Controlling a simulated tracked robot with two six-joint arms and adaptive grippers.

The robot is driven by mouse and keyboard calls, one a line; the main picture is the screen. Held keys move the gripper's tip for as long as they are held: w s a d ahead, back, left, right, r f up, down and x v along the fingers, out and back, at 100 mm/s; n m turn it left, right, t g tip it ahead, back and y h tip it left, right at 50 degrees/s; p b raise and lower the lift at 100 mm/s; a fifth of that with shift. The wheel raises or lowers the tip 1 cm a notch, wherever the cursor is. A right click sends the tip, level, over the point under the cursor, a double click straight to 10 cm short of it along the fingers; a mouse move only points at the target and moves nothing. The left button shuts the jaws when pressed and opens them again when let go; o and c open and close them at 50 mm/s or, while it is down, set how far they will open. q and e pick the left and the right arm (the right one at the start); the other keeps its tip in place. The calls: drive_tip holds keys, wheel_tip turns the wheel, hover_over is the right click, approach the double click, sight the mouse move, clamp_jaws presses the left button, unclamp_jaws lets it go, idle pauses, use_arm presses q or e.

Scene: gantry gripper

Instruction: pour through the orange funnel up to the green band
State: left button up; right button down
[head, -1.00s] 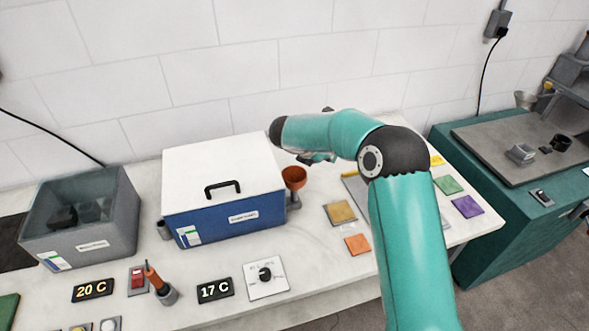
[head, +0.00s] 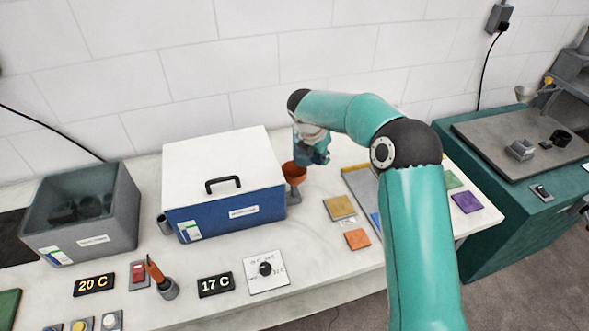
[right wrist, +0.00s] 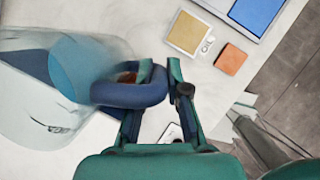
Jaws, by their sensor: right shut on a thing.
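The orange funnel (head: 293,171) stands upright in a grey holder at the right end of the blue box. My right gripper (right wrist: 158,78) is shut on the dark blue handle (right wrist: 125,92) of a clear jug (right wrist: 35,105). A blue area, perhaps liquid, shows within the jug. In the head view the right gripper (head: 318,153) is just above and right of the funnel, and the jug is mostly hidden. In the right wrist view a bit of orange shows behind the handle. I see no green band on a vessel. My left gripper is out of view.
The blue box with a white lid (head: 225,165) is close left of the funnel. A grey open bin (head: 85,215) stands further left. Flat coloured tiles, including a tan one (head: 340,208), lie to the right. Signs and a dial plate (head: 266,271) line the front.

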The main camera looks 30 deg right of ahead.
drive_tip(key=shift+r, duration=0.1)
drive_tip(key=shift+r, duration=2.45)
